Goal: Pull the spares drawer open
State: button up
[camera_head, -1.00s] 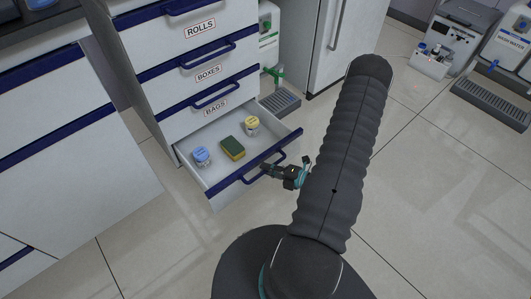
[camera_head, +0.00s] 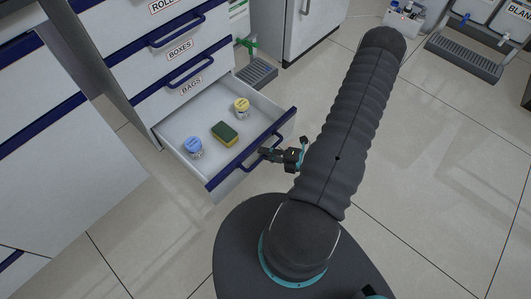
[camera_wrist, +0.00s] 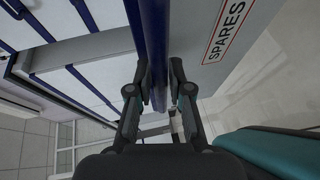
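The spares drawer (camera_head: 222,182) is the lowest drawer of the white and blue cabinet and stands well out. Its inside shows a blue-lidded jar (camera_head: 193,147), a green and yellow sponge (camera_head: 225,133) and a yellow-lidded jar (camera_head: 241,107). My gripper (camera_head: 268,154) is at the blue handle on the drawer front. In the wrist view, the two fingers (camera_wrist: 159,85) stand close on either side of the blue handle bar (camera_wrist: 154,35), shut around it. The SPARES label (camera_wrist: 228,28) shows beside the bar. The exact finger contact is partly hidden.
The bags drawer (camera_head: 189,90) and boxes drawer (camera_head: 178,52) above are closed. A second cabinet (camera_head: 60,150) stands at the left. A drip tray (camera_head: 257,73) lies on the floor behind the drawer. Tiled floor (camera_head: 440,190) is clear at the right.

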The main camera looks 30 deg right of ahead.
jog(key=shift+o, duration=0.8)
jog(key=shift+s+d, duration=0.1)
jog(key=v, duration=1.1)
jog(key=shift+s+d, duration=0.2)
jog(key=shift+s, duration=0.15)
